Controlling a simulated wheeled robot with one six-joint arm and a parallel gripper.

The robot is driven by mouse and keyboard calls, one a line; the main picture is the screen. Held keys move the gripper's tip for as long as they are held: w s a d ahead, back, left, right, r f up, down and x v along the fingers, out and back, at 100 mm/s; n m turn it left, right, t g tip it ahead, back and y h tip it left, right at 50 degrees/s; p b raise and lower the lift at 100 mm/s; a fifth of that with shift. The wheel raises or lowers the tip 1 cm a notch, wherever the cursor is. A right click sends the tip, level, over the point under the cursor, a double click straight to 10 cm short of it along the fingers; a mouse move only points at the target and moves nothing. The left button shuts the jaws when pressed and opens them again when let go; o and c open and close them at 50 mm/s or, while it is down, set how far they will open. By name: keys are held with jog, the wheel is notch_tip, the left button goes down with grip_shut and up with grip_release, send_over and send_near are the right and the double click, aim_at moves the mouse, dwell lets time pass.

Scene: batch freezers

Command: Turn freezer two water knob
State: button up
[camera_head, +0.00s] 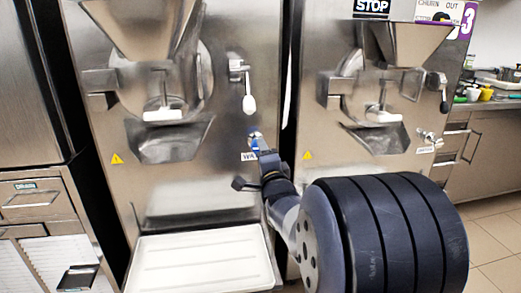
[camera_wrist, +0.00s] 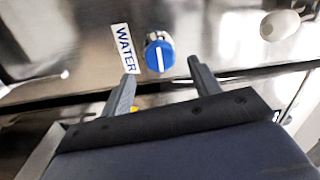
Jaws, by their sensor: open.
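The water knob (camera_wrist: 159,55) is a round blue dial with a white line in a metal collar on a steel front. A white WATER label (camera_wrist: 124,48) sits just left of it in the wrist view. In the head view the knob (camera_head: 255,139) is on the left freezer (camera_head: 220,165), partly hidden by my gripper. My gripper (camera_wrist: 161,72) is open, with one finger below and left of the knob and the other to its right. In the wrist view the knob appears just beyond the fingertips; contact cannot be told.
A right freezer (camera_head: 325,130), by a purple 3 sign (camera_head: 468,22), has its own tap (camera_head: 430,138). A white-handled lever (camera_head: 248,100) hangs above the knob. A white tray (camera_head: 200,262) sits low in front of the left freezer. Open floor (camera_head: 495,235) lies at right.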

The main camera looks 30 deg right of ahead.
jog(key=shift+v, duration=2.35)
jog(key=x, duration=1.1)
jog(key=shift+s, duration=0.15)
